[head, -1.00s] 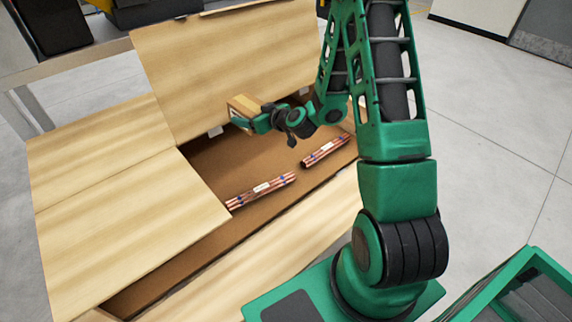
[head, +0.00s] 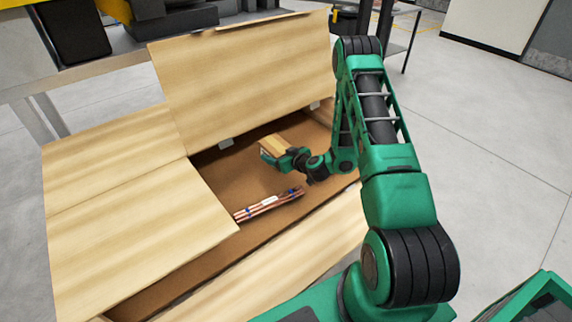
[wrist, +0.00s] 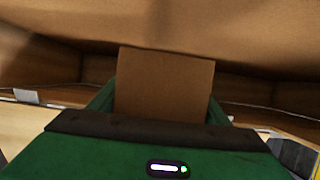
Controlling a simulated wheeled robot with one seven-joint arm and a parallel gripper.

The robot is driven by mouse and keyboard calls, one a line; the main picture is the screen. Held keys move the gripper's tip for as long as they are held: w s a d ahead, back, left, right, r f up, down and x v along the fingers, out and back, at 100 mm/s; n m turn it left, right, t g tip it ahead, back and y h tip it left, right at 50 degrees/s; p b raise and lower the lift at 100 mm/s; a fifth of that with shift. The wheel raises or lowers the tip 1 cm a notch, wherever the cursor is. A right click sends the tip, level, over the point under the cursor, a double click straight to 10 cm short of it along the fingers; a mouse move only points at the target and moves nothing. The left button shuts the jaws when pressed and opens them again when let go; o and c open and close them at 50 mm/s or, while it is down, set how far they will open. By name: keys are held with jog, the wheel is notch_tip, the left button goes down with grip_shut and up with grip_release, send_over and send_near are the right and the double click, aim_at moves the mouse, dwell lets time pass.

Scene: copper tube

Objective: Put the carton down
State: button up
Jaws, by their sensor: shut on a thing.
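The carton is a small brown box (head: 275,146), held in my gripper (head: 281,158) inside the large open box (head: 205,165). In the wrist view the carton (wrist: 165,85) shows as a plain brown face between the green fingers (wrist: 165,112). My gripper is shut on it. The carton's underside is hidden, so I cannot tell whether it touches the box floor. A bundle of copper tubes (head: 268,205) with a white label lies on the box floor, nearer to me than the carton.
The large box's flaps are folded outward; one flap (head: 240,80) stands up behind the carton. A wooden flap (head: 140,240) covers the left part. Bare box floor (head: 235,180) shows left of the carton. A metal table (head: 110,85) stands behind.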

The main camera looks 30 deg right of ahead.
jog(key=d+f, duration=0.2)
jog(key=d, duration=0.1)
jog(key=w+d+f, duration=0.1)
jog(key=shift+w+d, duration=0.1)
jog(key=shift+d, duration=0.3)
jog(key=shift+f, duration=2)
jog(key=o, duration=1.3)
jog(key=shift+r, duration=0.1)
